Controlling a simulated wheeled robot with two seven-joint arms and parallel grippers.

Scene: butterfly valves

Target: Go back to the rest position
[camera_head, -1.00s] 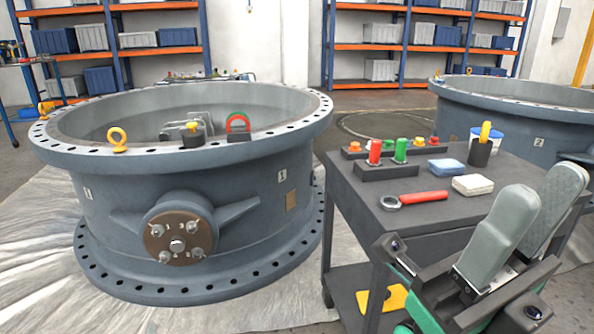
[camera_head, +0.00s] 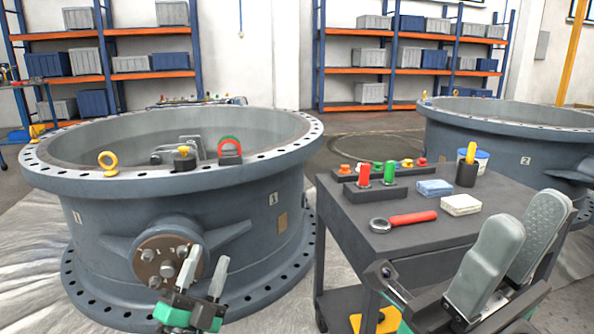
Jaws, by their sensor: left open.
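My right gripper (camera_head: 506,262) is large at the lower right, in front of the cart. Its two broad grey fingers stand apart and upright, and nothing is between them.
A dark cart (camera_head: 345,215) stands right of the valve. It carries a red-handled tool (camera_head: 412,217), red and green pieces, a blue sponge (camera_head: 435,187) and a white sponge (camera_head: 460,204). A second valve (camera_head: 500,140) stands behind. Shelves line the back wall.

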